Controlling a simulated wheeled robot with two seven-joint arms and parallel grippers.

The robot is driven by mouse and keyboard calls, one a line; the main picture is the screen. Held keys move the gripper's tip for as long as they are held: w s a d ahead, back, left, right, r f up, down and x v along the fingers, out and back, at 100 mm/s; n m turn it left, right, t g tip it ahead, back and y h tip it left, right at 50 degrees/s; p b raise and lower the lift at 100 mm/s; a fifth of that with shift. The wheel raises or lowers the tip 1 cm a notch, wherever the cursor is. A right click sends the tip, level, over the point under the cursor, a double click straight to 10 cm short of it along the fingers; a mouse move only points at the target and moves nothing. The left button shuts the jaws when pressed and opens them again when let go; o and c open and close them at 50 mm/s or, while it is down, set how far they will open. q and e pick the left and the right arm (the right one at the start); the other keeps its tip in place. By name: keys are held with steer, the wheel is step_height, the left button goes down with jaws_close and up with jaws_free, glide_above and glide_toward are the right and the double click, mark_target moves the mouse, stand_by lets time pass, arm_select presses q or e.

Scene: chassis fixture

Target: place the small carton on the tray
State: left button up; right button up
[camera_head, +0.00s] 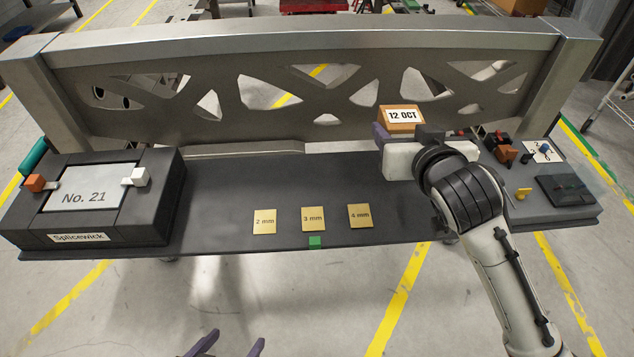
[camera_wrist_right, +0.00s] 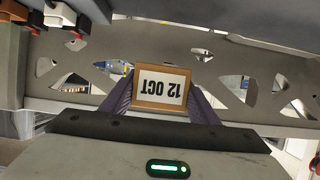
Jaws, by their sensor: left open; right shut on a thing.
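The small carton (camera_head: 402,124) is a brown box with a white label reading "12 OCT". My right gripper (camera_head: 408,132) is shut on it at the right part of the dark shelf, in front of the metal frame. In the right wrist view the carton (camera_wrist_right: 162,88) sits between the two purple fingers, its label upside down. I cannot tell whether its underside touches anything. No surface is clearly marked as the tray; a dark flat square (camera_head: 567,189) lies at the shelf's right end. My left gripper (camera_head: 231,346) is open and empty at the bottom edge.
A metal frame (camera_head: 300,45) with cutouts stands behind the dark shelf (camera_head: 225,185). A dark fixture block (camera_head: 105,222) with a "No. 21" plate is at left. Three yellow cards, such as "3 mm" (camera_head: 313,218), lie mid-shelf. Small clamps (camera_head: 506,153) are at right.

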steer(key=shift+w+a+f, duration=0.1)
steer(key=shift+a+f, duration=0.1)
steer(key=shift+f, duration=0.1)
step_height(320, 180, down, 6)
steer(key=shift+r+b, duration=0.25)
steer(key=shift+b, duration=0.3)
steer(key=shift+w+f, duration=0.1)
steer(key=shift+f, duration=0.85)
step_height(320, 180, down, 3)
steer(key=shift+r+b, duration=0.1)
steer(key=shift+b, duration=0.3)
arm_select(q)
steer(key=shift+w+d+f, duration=0.15)
steer(key=shift+d+f, duration=0.05)
steer(key=shift+f, duration=0.3)
steer(key=shift+f, duration=0.1)
arm_select(e)
steer(key=o, duration=1.3)
